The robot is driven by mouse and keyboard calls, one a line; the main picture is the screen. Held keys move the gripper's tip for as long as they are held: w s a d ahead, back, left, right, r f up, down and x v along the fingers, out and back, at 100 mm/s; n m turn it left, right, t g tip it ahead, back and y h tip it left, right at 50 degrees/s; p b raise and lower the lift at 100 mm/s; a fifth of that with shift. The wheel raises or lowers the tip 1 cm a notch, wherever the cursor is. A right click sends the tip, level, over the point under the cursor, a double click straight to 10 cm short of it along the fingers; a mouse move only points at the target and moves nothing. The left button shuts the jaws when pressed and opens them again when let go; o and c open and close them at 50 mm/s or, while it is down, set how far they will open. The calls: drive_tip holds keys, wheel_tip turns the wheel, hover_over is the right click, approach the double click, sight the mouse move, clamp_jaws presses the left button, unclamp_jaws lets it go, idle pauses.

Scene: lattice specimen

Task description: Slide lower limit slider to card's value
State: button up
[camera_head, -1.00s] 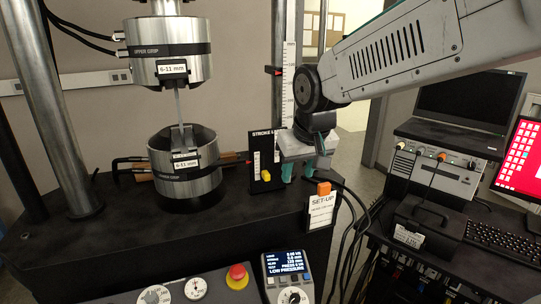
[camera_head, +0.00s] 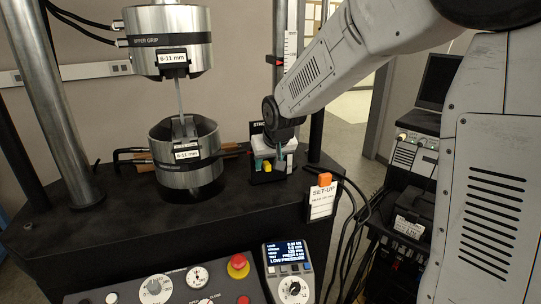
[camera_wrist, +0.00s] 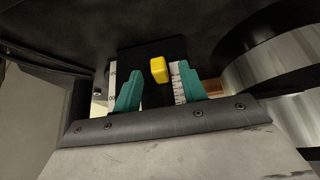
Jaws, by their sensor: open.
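The black stroke-limit panel (camera_head: 258,128) stands on the machine's dark table right of the lower grip, mostly hidden by my gripper. A yellow slider knob (camera_head: 267,166) shows low on the panel. My gripper (camera_head: 270,162) is open in front of the panel, its teal fingers to either side of the knob. In the wrist view the yellow knob (camera_wrist: 159,70) stands between the open teal fingers (camera_wrist: 158,84), nearer the right one, with a gap on the left. White scale strips show beside the fingers. The SET-UP card (camera_head: 322,203), under an orange clip, hangs at the table's front edge; its value is too small to read.
The steel lower grip (camera_head: 186,155) stands close left of the panel, the upper grip (camera_head: 168,50) above it. A tall ruler column (camera_head: 290,60) rises behind my gripper. A control panel with a red button (camera_head: 238,266) and display pendant (camera_head: 287,262) lies in front.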

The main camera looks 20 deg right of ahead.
sight(265, 161)
drive_tip(key=shift+w+f, duration=0.15)
drive_tip(key=shift+f, duration=0.05)
drive_tip(key=shift+c, duration=0.3)
clamp_jaws()
drive_tip(key=shift+r, duration=1.8)
drive_tip(key=shift+o, duration=0.2)
unclamp_jaws()
